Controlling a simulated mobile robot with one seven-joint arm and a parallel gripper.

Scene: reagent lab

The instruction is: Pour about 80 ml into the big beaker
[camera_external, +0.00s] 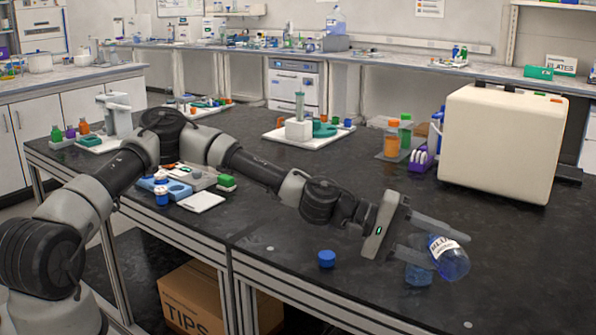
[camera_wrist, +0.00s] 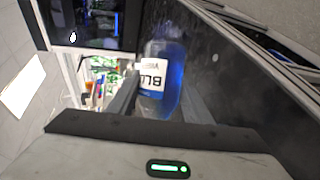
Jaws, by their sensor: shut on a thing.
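A clear bottle of blue liquid (camera_external: 452,263), with a white label reading "BLU", is held by my gripper (camera_external: 450,246) near the bench's right front. The bottle is tilted, and its label shows upside down in the wrist view (camera_wrist: 160,80). My gripper is shut on it, one finger on each side. A clear beaker with blue in it (camera_external: 418,275) stands on the bench just left of and below the bottle, partly hidden by a finger. The bottle's mouth and any stream are not clear to see. A blue cap (camera_external: 327,259) lies on the bench to the left.
A large cream machine (camera_external: 502,143) stands behind on the right. Bottles with orange and green contents (camera_external: 392,140) and a purple rack (camera_external: 421,158) are left of it. A white board with a cylinder and stand (camera_external: 299,130) is further back. The bench around the cap is clear.

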